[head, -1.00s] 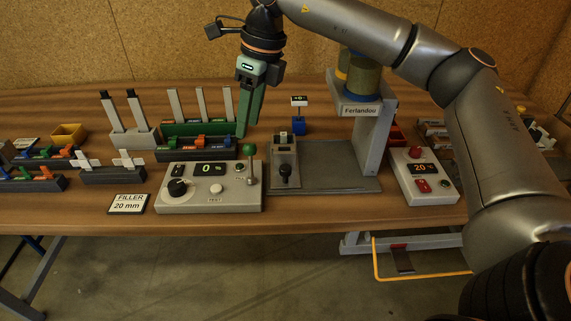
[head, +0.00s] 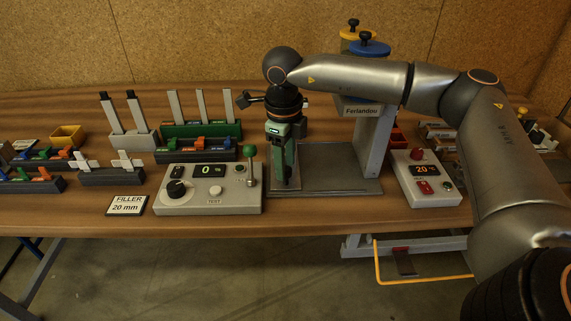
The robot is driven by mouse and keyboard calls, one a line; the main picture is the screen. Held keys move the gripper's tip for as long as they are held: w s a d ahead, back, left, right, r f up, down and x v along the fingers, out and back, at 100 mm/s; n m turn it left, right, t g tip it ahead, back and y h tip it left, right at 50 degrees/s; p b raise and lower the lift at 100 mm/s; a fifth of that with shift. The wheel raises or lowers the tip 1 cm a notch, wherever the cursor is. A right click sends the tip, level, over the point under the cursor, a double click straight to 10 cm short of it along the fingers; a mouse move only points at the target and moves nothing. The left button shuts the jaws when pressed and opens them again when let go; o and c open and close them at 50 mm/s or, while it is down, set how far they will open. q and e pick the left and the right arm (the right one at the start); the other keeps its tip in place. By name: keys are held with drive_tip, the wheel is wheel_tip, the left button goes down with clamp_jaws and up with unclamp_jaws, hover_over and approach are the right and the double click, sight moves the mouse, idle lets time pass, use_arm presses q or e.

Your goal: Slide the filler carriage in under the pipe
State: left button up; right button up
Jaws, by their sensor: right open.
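The filler carriage was a small grey block with a black knob in the earlier view; now my right gripper (head: 286,183) covers nearly all of it. The gripper points straight down over the carriage's place, at the left end of the grey base plate (head: 342,181). It is open, with its fingers down around or just beside the knob; I cannot tell which. The grey stand marked Ferlandou (head: 373,145) rises from the right of the plate. The pipe itself cannot be made out; my right arm crosses in front of the stand's top. My left gripper is not in view.
A control box with a green-knobbed lever (head: 249,170) stands close left of the gripper. A second box reading 20 (head: 424,178) stands right of the stand. A filler 20 mm card (head: 127,205) lies at front left. The plate's middle is bare.

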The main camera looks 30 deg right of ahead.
drive_tip(key=shift+f, duration=0.45)
drive_tip(key=shift+c, duration=0.2)
clamp_jaws()
idle(0.9)
